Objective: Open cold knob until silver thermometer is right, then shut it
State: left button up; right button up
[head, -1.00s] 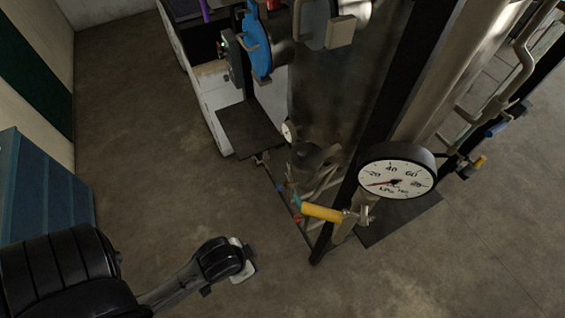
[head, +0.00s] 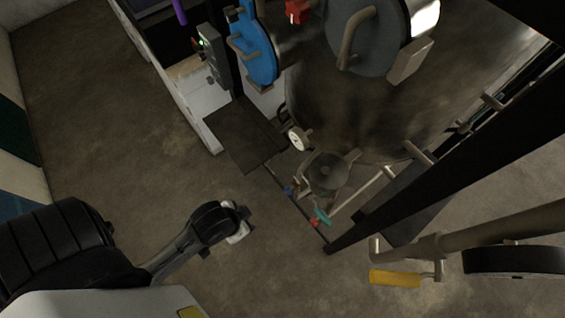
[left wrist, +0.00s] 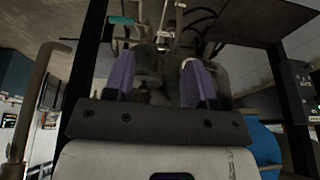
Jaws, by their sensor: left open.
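A small white-faced dial (head: 297,139), possibly the silver thermometer, sits low on the tank's left side in the head view; its reading is too small to make out. Below it are a small blue knob (head: 289,190), possibly the cold one, a red knob (head: 314,223) and a teal handle (head: 322,216). My left gripper (head: 240,228) is left of these knobs, apart from them. In the left wrist view its two purple fingers (left wrist: 160,82) are spread with nothing held between them. A teal part (left wrist: 122,20) shows beyond them. My right gripper is out of sight.
A black frame post (head: 430,175) crosses the right side. A yellow lever (head: 395,279) and a black gauge seen edge-on (head: 515,261) are at lower right. The floor at left is clear.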

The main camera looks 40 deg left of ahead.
pick_arm(q)
jog(key=w+d+f+m+t+h+b, duration=0.2)
jog(key=w+d+f+m+t+b, duration=0.2)
jog(key=w+m+t+b, duration=0.45)
jog(key=w+d+f+m+t+h+b, duration=0.1)
jog(key=w+d+f+m+t+b, duration=0.4)
jog(key=w+b, duration=0.65)
jog(key=s+d+f+m+g+h+b, duration=0.1)
jog(key=d+f+m+g+h+b, duration=0.45)
jog(key=m+h+b, duration=1)
jog(key=m+g+y+b, duration=1.2)
jog(key=m+y+b, duration=0.7)
jog(key=m+b, duration=0.5)
send_over(288, 189)
jog(key=p, duration=0.1)
notch_tip(288, 189, down, 35)
jog(key=shift+m, duration=0.3)
notch_tip(288, 189, down, 11)
jog(key=b, duration=0.8)
jog(key=shift+s+r, duration=0.1)
jog(key=shift+r, duration=0.1)
jog(key=shift+f+b, duration=0.9)
jog(key=shift+f, duration=0.35)
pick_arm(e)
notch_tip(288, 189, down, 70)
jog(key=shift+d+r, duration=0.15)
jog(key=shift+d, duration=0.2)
